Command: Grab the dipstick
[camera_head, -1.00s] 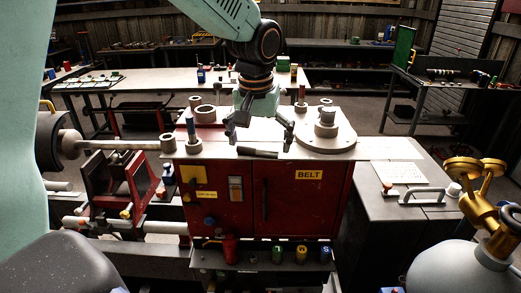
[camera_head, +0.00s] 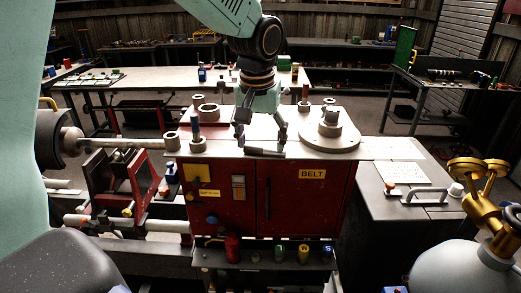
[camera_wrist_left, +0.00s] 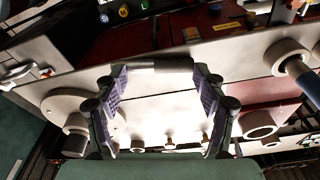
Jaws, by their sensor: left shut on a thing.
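The dipstick (camera_head: 264,153) shows as a short bar with a dark grip, lying level at the front edge of the red machine's light top. In the left wrist view, the dipstick (camera_wrist_left: 172,64) spans between the two fingertips. My left gripper (camera_head: 261,146) comes down from above with its fingers spread along the bar's length, one at each end. It is shut on the dipstick. In the left wrist view, my left gripper (camera_wrist_left: 158,70) shows both purple-padded fingers touching the bar's ends. My right gripper is not in view.
The red cabinet (camera_head: 310,210) marked BELT stands below. A round flange (camera_head: 330,140) is right of the gripper; a blue-topped post (camera_head: 196,130) and rings are left. A grey tank with a brass valve (camera_head: 490,205) is at the lower right.

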